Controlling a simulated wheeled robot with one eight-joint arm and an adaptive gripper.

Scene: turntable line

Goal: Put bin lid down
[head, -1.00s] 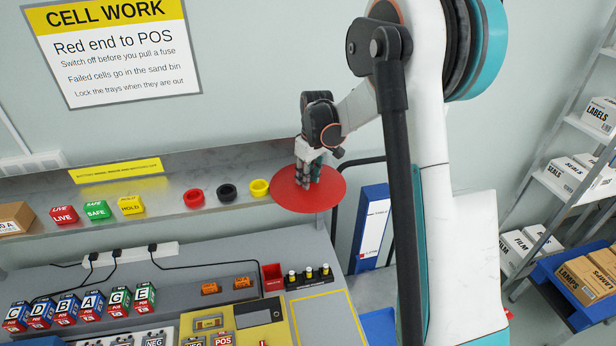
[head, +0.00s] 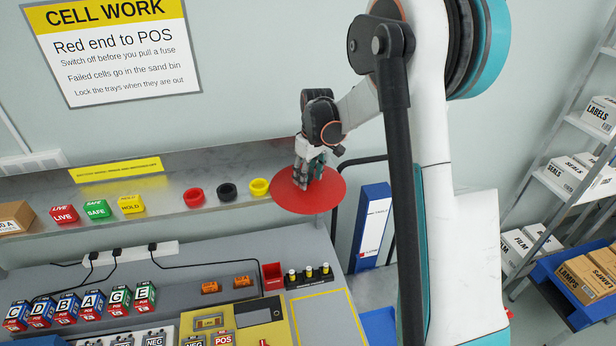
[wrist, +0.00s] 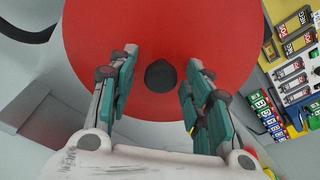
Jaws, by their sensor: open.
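The bin lid (head: 330,192) is a round red disc at the right end of the grey shelf, reaching past the shelf's end. In the wrist view the red lid (wrist: 160,35) fills the middle, with a dark round knob (wrist: 161,76) at its centre. My gripper (head: 303,184) is over the lid. In the wrist view my gripper (wrist: 160,98) is open, with one finger on each side of the knob and a visible gap to it. What lies under the lid is hidden, and I cannot tell whether it rests on the shelf.
Yellow (head: 259,187), black (head: 227,191) and red (head: 194,197) rings lie on the shelf (head: 160,210) left of the lid. Lettered battery blocks (head: 93,306) and fuse holders crowd the bench below.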

